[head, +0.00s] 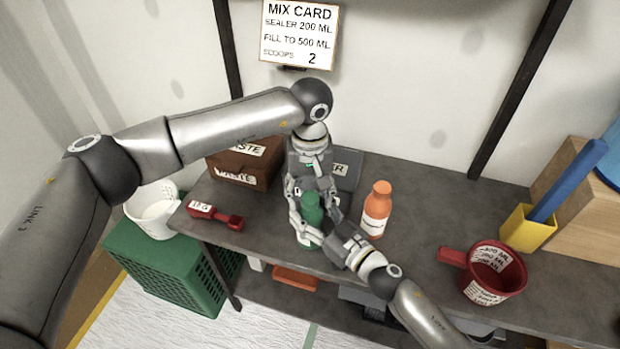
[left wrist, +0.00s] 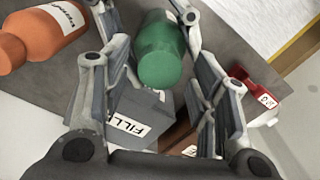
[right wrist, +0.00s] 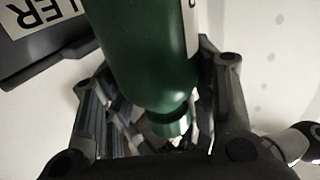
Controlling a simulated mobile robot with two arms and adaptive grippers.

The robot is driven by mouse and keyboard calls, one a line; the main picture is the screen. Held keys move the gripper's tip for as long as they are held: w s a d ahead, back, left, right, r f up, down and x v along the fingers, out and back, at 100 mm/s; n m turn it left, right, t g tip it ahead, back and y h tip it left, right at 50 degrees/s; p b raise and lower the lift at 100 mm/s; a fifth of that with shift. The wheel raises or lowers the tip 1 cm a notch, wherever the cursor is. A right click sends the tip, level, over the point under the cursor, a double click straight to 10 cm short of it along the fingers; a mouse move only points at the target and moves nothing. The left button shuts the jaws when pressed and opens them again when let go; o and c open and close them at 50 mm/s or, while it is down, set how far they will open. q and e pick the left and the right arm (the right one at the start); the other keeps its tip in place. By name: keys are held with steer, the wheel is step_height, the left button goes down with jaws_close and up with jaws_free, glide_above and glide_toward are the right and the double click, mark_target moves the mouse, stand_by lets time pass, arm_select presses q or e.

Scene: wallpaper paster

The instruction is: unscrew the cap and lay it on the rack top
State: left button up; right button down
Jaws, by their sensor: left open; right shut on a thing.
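A green bottle (head: 311,212) stands upright near the front edge of the grey rack top (head: 420,220). My right gripper (head: 328,236) is shut on the bottle's side; the bottle fills the middle of the right wrist view (right wrist: 150,60). My left gripper (head: 312,198) is above the bottle, pointing down, with its fingers open on both sides of the green cap (left wrist: 160,66). I cannot tell from the pictures whether a finger touches the cap. The cap's seam with the bottle is hard to make out.
An orange bottle (head: 377,212) stands close on the right. A brown paste box (head: 245,165), a grey lettered box (head: 347,170) and a red scoop (head: 215,216) are behind and left. A red jug (head: 492,272) is at right. Bare rack top lies between orange bottle and jug.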

arm_select(q)
steer(key=shift+f, duration=0.5)
